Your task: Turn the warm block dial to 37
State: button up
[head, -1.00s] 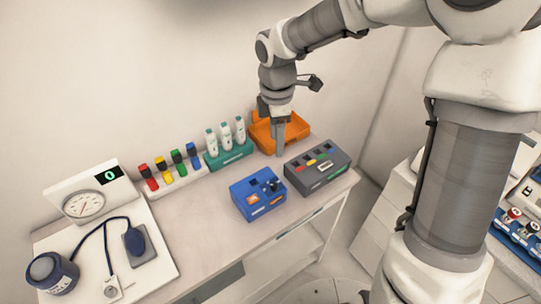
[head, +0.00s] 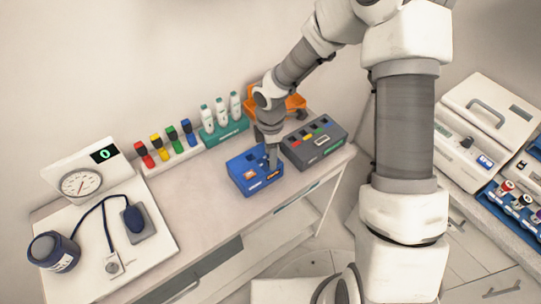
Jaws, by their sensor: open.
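The blue block (head: 240,167), which looks like the warm block, sits on the bench with wells and small orange labels on it. Its dark dial is on the right of its top and is now mostly hidden behind my gripper. My gripper (head: 272,164) points down at the dial's place, with its fingertips at or just above the block's right side. It is open. I cannot tell whether the fingers touch the dial, and its setting is too small to read.
A grey box (head: 318,148) with coloured strips stands close to the right. Bench space left of the block is clear.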

jog(key=shift+f, duration=0.5)
grip_shut()
jog(key=shift+m+b, duration=0.3)
jog(key=shift+m, duration=0.1)
jog(key=shift+f+m+b, duration=0.1)
jog(key=shift+m+b, duration=0.6)
jog(key=shift+m, duration=0.2)
jog(key=m+b, duration=0.2)
jog(key=m, duration=0.1)
jog(key=shift+m, duration=0.3)
jog(key=m+b, duration=0.3)
jog(key=m, duration=0.2)
jog(key=shift+m, duration=0.3)
jog(key=shift+b, duration=0.3)
